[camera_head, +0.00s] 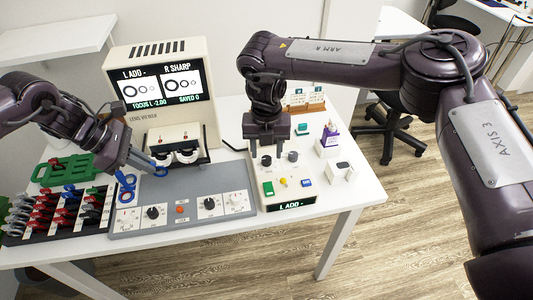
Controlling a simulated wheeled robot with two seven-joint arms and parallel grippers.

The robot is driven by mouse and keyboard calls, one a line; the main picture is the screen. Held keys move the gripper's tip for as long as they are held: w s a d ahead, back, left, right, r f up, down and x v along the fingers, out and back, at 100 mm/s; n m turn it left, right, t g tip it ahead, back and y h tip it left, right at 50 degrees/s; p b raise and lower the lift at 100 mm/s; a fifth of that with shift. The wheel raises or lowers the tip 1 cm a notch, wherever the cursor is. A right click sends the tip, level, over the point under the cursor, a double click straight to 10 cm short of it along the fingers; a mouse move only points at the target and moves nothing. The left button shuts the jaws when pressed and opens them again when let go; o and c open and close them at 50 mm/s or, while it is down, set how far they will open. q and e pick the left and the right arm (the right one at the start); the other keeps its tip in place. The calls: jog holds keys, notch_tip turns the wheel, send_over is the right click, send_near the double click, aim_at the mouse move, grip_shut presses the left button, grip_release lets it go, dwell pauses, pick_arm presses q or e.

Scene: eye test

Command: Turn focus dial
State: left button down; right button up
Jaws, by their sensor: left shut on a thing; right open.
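The lens viewer (118,60) stands at the back of the table. Its screen (160,84) reads "L ADD -", "R SHARP", "FOCUS L -2.00" and "SAVED 0". The grey panel (180,186) in front carries a dark dial (153,212) at left and another dark dial (210,204) at right. Their small labels are unreadable, so I cannot tell which is the focus dial. My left gripper (152,164) is shut on a blue lens piece (161,172), near the viewer's eyepieces. My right gripper (268,150) is open, pointing down over a dark knob (266,160) on the white control box; contact is unclear.
A black rack (40,232) of red, blue and grey lenses and a green holder (66,168) are at left. Blue rings (126,188) lie by the panel's left edge. The white control box (281,200) has coloured buttons. A purple-and-white bottle (329,138) stands at right.

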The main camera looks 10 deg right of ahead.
notch_tip(320, 180, up, 10)
dwell(0.3)
jog(key=shift+f, duration=0.1)
notch_tip(320, 180, up, 12)
send_over(267, 158)
dwell(0.5)
jog(key=shift+f, duration=0.15)
dwell(1.2)
notch_tip(267, 158, down, 24)
jog(key=m, duration=0.9)
